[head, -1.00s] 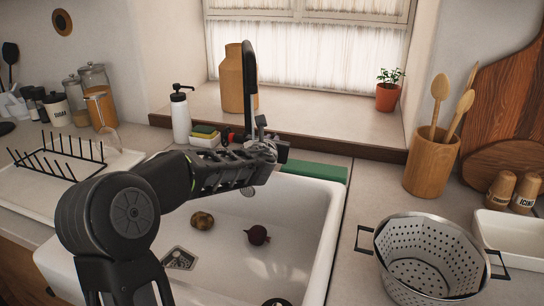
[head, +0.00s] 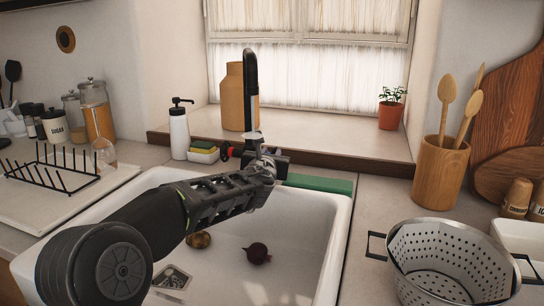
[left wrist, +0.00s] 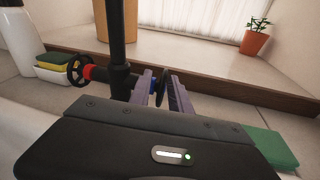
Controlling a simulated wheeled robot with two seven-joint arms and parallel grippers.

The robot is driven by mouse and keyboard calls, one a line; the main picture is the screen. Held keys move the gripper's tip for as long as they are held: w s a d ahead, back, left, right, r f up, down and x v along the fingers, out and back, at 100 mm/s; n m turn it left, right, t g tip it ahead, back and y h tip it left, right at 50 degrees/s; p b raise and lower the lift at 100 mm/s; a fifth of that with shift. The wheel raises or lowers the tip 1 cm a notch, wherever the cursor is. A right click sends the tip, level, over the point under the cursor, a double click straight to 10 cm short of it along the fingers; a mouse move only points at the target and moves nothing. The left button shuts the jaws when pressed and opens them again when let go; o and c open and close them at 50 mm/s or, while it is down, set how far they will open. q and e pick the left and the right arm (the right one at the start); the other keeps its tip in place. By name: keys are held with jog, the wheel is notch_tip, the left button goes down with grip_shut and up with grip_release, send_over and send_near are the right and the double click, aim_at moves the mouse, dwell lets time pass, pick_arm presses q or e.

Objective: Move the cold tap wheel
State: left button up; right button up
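The cold tap wheel (left wrist: 162,88) is a dark disc with a blue collar. In the left wrist view it stands nearly edge-on between the two fingers of my left gripper (left wrist: 160,77). The fingers are apart with a gap around the wheel; I cannot tell whether either touches it. In the head view my left gripper (head: 270,161) is at the tap's base and hides the wheel. The black tap column (head: 250,90) rises behind it. The other tap wheel, with a red collar (left wrist: 88,72), is left of the column. My right gripper is out of view.
The white sink (head: 325,225) below holds a potato (head: 198,240) and a beetroot (head: 257,253). A soap bottle (head: 179,132) and sponges (head: 203,148) stand left of the tap. A green block (head: 320,183) lies to the right. A colander (head: 445,262) stands on the right counter.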

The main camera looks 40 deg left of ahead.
pick_arm(q)
jog(key=shift+o, duration=0.4)
jog(key=shift+d, duration=0.1)
jog(key=shift+s+d, duration=0.15)
jog(key=b+v, duration=0.1)
jog(key=v, duration=0.5)
jog(key=shift+s+d, duration=0.15)
jog(key=shift+s, duration=0.2)
jog(key=shift+s+d, duration=0.1)
jog(key=shift+s, duration=0.2)
